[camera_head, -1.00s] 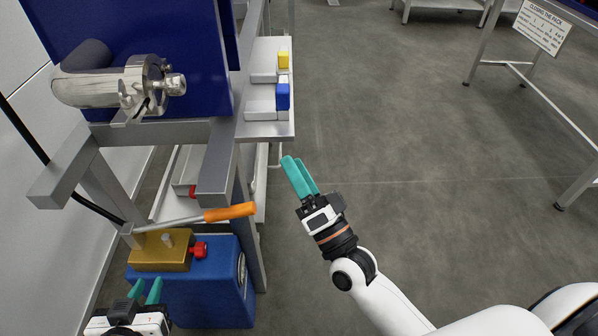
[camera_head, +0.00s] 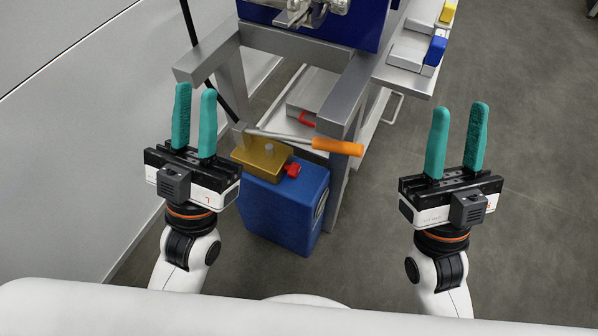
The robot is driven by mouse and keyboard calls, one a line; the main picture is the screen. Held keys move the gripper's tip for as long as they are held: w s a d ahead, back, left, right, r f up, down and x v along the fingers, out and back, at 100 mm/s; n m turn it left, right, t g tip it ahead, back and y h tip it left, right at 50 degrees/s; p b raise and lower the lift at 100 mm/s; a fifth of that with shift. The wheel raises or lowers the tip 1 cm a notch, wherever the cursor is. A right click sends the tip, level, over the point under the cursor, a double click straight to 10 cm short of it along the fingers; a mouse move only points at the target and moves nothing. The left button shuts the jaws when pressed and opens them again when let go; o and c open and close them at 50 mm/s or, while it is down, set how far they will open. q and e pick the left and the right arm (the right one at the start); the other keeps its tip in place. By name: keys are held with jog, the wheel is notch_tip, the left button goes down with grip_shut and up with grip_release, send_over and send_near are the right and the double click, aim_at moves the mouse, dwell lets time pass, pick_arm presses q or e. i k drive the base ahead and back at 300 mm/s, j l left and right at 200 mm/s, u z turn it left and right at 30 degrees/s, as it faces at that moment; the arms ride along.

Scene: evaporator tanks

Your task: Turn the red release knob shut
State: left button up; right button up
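The red release knob (camera_head: 293,169) sticks out from the right side of a brass-coloured pump block (camera_head: 262,155). The block sits on top of a blue tank (camera_head: 285,212). A metal lever with an orange handle (camera_head: 338,147) runs from the block to the right, above the knob. My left gripper (camera_head: 195,118) is open and empty, to the left of the block. My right gripper (camera_head: 457,140) is open and empty, well to the right of the knob. Neither gripper touches the knob or the lever.
A grey metal frame (camera_head: 300,44) stands behind and above the pump, with one leg close to the lever. A black hose (camera_head: 222,102) runs behind my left gripper. The floor at right is clear.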

aim_at(293, 170)
jog(key=l+u, duration=0.1)
jog(key=u, duration=0.35)
jog(key=l+u, duration=0.1)
jog(key=u, duration=0.3)
jog(key=l+u, duration=0.1)
jog(key=u, duration=0.35)
jog(key=l+u, duration=0.1)
jog(key=u, duration=0.3)
jog(key=l+u, duration=0.1)
jog(key=u, duration=0.35)
jog(key=k+l+u, duration=0.25)
jog(key=l+u, duration=0.15)
jog(key=k+l+u, duration=0.65)
jog(key=l+u, duration=0.15)
jog(key=k+l, duration=0.3)
jog(key=l, duration=0.15)
jog(key=k+l+u, duration=0.1)
jog(key=k+l, duration=0.15)
jog(key=l, duration=0.25)
